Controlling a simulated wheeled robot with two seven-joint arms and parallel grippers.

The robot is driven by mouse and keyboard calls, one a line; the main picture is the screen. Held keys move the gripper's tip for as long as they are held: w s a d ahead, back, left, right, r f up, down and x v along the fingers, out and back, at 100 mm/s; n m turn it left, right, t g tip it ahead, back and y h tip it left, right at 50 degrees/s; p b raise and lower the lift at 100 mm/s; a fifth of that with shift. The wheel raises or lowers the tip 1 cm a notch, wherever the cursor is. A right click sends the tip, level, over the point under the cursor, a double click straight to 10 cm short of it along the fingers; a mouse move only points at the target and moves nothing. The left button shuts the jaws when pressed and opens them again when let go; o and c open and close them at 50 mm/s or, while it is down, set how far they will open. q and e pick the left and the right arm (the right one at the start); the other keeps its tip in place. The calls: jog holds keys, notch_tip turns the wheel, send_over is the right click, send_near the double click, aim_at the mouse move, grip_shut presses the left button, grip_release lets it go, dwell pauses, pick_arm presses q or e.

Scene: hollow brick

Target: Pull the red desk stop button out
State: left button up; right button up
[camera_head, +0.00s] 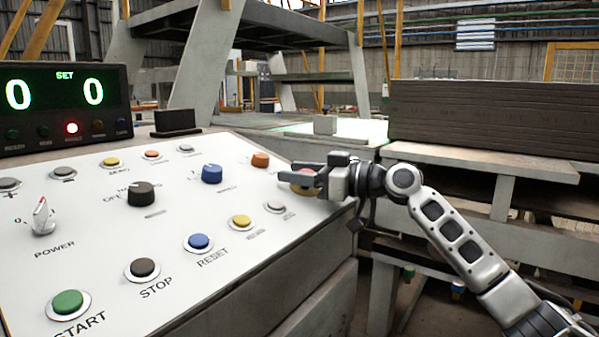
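The red desk stop button (303,178) is at the right end of the white control desk (120,230), with a bit of yellow around its base. It is partly hidden by my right gripper (306,178), which reaches in from the right. The two fingers are apart, one on the far side and one on the near side of the button. I cannot tell whether they touch it. My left gripper is not in view.
An orange button (260,160) and a blue knob (212,173) sit left of the gripper. Further left are a black knob (141,194) and the green start button (68,303). A display box (65,105) stands behind the desk. A grey stack (490,115) stands behind my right arm.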

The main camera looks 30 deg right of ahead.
grip_shut()
jog(key=shift+s+d+r, duration=0.1)
jog(key=shift+s+r, duration=0.05)
jog(key=shift+r, duration=0.55)
jog(key=shift+o, duration=2.4)
grip_release()
jog(key=shift+s+d+f+b, duration=0.25)
jog(key=shift+s+d+b, duration=0.05)
jog(key=shift+s, duration=0.15)
pick_arm(q)
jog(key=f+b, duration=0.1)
jog(key=b, duration=0.1)
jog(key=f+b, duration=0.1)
jog(key=b, duration=0.1)
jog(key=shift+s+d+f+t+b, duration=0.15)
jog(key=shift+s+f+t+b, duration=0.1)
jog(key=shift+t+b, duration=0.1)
pick_arm(e)
jog(key=v, duration=1.5)
jog(key=shift+r, duration=0.25)
